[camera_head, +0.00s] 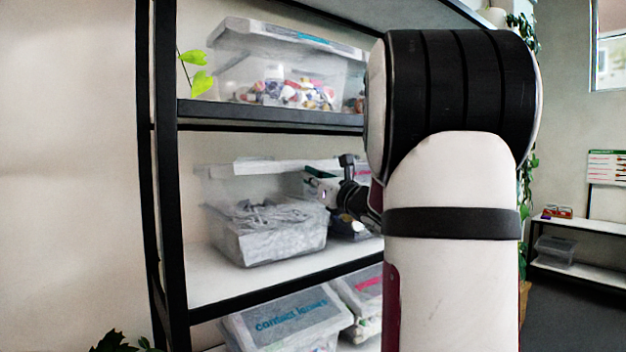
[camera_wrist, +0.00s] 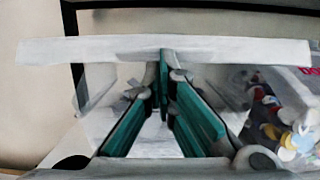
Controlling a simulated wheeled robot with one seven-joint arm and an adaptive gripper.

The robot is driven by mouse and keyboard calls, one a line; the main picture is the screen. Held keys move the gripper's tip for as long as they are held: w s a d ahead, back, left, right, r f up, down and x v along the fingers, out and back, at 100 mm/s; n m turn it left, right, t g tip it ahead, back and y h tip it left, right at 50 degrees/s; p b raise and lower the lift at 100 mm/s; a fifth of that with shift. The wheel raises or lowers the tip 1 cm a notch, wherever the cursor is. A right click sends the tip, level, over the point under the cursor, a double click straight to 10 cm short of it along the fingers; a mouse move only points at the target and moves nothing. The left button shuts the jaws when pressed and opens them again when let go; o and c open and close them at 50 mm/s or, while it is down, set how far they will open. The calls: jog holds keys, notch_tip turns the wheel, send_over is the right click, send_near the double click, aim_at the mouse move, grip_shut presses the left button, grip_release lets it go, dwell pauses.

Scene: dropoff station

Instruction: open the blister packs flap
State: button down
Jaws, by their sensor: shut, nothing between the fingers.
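The blister packs bin is a clear box (camera_head: 283,245) on the middle shelf in the head view, holding grey-silver packs (camera_head: 262,218). Its pale translucent flap (camera_head: 262,168) appears raised above the box, with the packs visible below. My gripper (camera_head: 328,192) is at the bin's right side, partly hidden by my arm. In the wrist view my gripper (camera_wrist: 165,88) shows green finger pads drawn together, with nothing held. A long pale edge (camera_wrist: 240,50), probably the flap, crosses close beyond the fingertips; whether they touch it is unclear.
A clear bin with colourful items (camera_wrist: 285,130) stands to the right in the wrist view. A closed lidded bin (camera_head: 285,85) is on the shelf above; lidded bins, one labelled contact lenses (camera_head: 290,318), stand below. A black shelf post (camera_head: 168,180) is left.

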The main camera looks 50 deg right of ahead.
notch_tip(320, 180, up, 8)
jog(key=g+p, duration=0.2)
jog(key=p, duration=0.4)
jog(key=shift+w+y, duration=0.3)
jog(key=shift+w, duration=0.15)
jog(key=shift+w+f, duration=0.1)
